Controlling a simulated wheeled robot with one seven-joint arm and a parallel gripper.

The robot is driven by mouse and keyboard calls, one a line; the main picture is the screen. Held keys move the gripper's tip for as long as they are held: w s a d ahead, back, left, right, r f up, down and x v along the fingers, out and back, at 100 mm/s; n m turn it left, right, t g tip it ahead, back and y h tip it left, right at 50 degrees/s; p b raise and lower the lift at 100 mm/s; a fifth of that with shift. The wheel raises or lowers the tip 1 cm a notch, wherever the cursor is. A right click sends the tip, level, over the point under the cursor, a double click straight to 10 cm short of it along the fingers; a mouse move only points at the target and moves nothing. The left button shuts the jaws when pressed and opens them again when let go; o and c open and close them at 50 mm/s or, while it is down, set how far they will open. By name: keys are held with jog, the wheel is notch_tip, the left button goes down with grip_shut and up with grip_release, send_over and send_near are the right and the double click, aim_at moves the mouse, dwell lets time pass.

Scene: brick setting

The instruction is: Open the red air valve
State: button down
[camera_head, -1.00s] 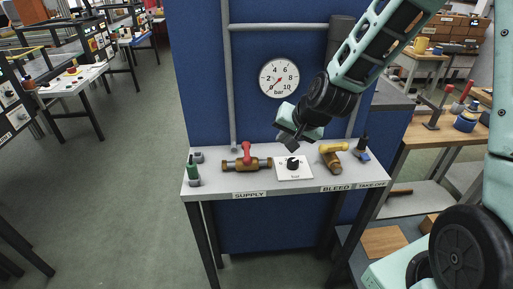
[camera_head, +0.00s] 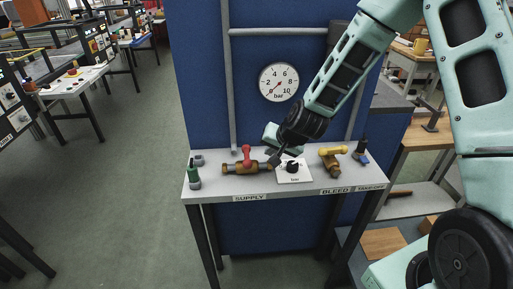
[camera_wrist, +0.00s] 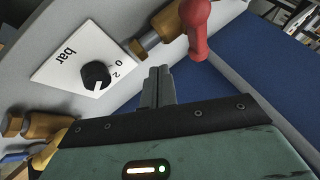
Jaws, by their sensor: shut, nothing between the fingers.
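The red air valve handle (camera_head: 246,155) sits on a brass valve body (camera_head: 240,168) behind the SUPPLY label on the bench. The red handle (camera_wrist: 197,28) also shows at the top of the wrist view, with part of the brass body (camera_wrist: 165,22) beside it. My gripper (camera_head: 273,164) is shut and empty, just right of the valve body and low over the bench. In the wrist view its fingertips (camera_wrist: 159,72) are together, below and left of the red handle and apart from it. The far end of the valve is cut off in the wrist view.
A white plate with a black knob (camera_head: 292,167) lies right of the valve. A yellow-handled BLEED valve (camera_head: 333,151) and take-off fitting (camera_head: 361,153) stand farther right. A green fitting (camera_head: 193,173) stands left. A blue panel (camera_head: 200,80) with a gauge (camera_head: 279,81) rises behind.

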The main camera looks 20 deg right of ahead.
aim_at(247, 156)
jog(key=shift+w+a+f+p, duration=0.25)
jog(key=shift+w+a+p, duration=0.1)
jog(key=shift+w+a, duration=0.25)
jog(key=shift+w+a+f+p, duration=0.2)
jog(key=shift+w+a+p, duration=0.15)
jog(key=shift+w+a, duration=0.2)
jog(key=shift+w+a+f+p, duration=0.25)
jog(key=shift+w+a+p, duration=0.1)
jog(key=shift+w+a, duration=0.25)
